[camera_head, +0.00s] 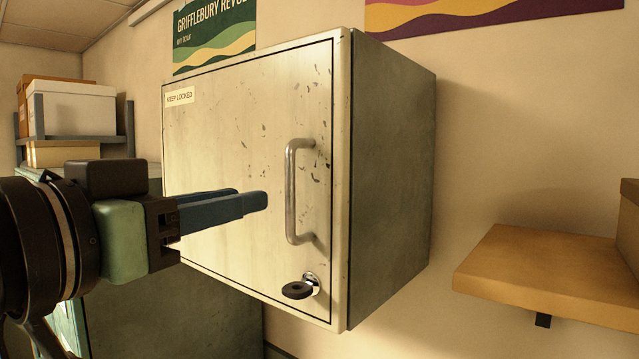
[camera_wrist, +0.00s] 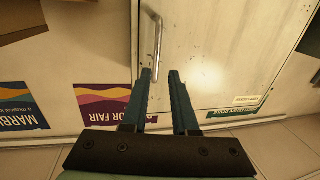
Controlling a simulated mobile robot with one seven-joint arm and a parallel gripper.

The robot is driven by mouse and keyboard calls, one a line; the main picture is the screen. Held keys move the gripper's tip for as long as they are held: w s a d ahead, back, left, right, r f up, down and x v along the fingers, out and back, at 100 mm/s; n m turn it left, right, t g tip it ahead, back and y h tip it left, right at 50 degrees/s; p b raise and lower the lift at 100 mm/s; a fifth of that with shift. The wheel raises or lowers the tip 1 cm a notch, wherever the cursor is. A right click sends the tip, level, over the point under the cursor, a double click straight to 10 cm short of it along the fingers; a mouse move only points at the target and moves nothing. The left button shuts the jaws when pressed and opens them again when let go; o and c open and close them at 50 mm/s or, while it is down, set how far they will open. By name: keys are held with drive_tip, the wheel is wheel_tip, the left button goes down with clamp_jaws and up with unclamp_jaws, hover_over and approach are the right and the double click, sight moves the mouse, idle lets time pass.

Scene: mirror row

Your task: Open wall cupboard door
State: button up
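The wall cupboard (camera_head: 392,170) is a grey metal box on the wall. Its pale, scuffed door (camera_head: 225,130) looks shut, with a "KEEP LOCKED" label at upper left. A vertical metal bar handle (camera_head: 291,190) is near the door's right edge; it also shows in the wrist view (camera_wrist: 158,38). A key with a dark head (camera_head: 297,290) sits in the lock below the handle. My gripper (camera_head: 252,197) is in front of the door, left of the handle in the head view and apart from it. Its blue fingers (camera_wrist: 160,75) are parted, with nothing held between them.
A wooden shelf (camera_head: 540,265) with a box (camera_head: 629,228) juts from the wall at right. Boxes (camera_head: 75,108) stand on a rack at far left. Posters (camera_head: 214,35) hang on the wall above. The wall between cupboard and shelf is clear.

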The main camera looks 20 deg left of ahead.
sight(287, 191)
drive_tip(key=w, duration=0.3)
drive_tip(key=w+d, duration=0.1)
drive_tip(key=w, duration=0.2)
drive_tip(key=w+p, duration=0.1)
drive_tip(key=w, duration=0.1)
drive_tip(key=shift+w+d, duration=0.5)
drive_tip(key=shift+d, duration=0.05)
clamp_jaws()
idle(0.7)
